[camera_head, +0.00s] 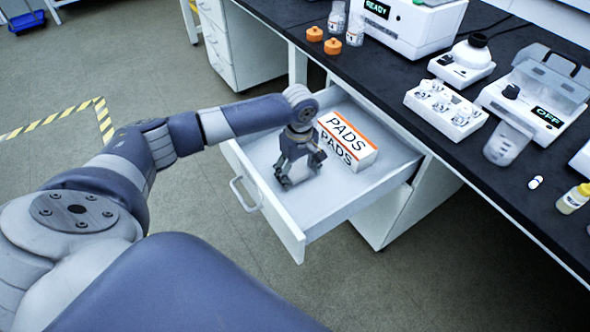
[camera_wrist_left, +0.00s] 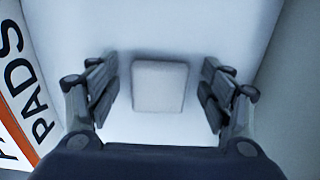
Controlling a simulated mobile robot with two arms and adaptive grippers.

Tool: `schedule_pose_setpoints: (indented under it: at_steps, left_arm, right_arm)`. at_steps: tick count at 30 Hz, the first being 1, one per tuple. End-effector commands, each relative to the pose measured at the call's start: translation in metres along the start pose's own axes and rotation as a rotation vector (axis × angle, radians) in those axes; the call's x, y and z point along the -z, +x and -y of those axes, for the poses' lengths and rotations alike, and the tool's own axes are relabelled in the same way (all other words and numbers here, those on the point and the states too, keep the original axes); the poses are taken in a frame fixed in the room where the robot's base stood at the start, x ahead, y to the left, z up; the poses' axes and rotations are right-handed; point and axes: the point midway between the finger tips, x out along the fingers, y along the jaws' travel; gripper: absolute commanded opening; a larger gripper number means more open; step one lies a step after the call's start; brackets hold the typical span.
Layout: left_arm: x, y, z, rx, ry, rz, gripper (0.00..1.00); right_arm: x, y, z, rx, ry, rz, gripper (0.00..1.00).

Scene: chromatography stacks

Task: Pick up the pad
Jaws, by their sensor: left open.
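The pad (camera_wrist_left: 159,87) is a small, pale square with rounded corners. In the left wrist view it lies flat on the white drawer floor, midway between the fingers. My left gripper (camera_wrist_left: 160,92) is open, with one finger on each side of the pad and a gap to both. In the head view my left gripper (camera_head: 299,177) points down inside the open drawer (camera_head: 328,208), and it hides the pad there. My right gripper is in neither view.
A white and orange box marked PADS (camera_head: 347,138) stands in the drawer, close beside my left gripper. The drawer's walls and front (camera_head: 270,212) surround the gripper. The black bench (camera_head: 400,75) above holds orange caps (camera_head: 333,46), a white vial rack (camera_head: 445,108) and instruments.

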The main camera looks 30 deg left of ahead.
Motion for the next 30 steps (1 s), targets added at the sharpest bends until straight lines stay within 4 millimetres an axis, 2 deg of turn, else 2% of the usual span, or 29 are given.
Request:
schedule_pose_setpoints:
  at_steps: [6, 9, 12, 23, 28, 30]
  left_arm:
    - [0.0, 0.0, 0.0, 0.0, 0.0, 0.0, 0.73]
    - [0.0, 0.0, 0.0, 0.0, 0.0, 0.0, 0.52]
    - [0.0, 0.0, 0.0, 0.0, 0.0, 0.0, 0.37]
    - [0.0, -0.001, 0.0, 0.0, 0.0, 0.0, 0.37]
    - [0.0, -0.009, 0.0, -0.001, 0.0, 0.0, 0.37]
    - [0.001, -0.015, 0.0, -0.001, -0.001, -0.001, 0.37]
  right_arm:
    - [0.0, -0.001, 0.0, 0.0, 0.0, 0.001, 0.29]
    - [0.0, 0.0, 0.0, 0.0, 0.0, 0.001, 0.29]
    - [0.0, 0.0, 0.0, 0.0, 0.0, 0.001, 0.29]
    - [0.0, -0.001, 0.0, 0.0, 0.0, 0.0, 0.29]
    - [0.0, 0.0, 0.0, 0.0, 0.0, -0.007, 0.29]
    - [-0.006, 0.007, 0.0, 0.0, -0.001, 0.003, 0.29]
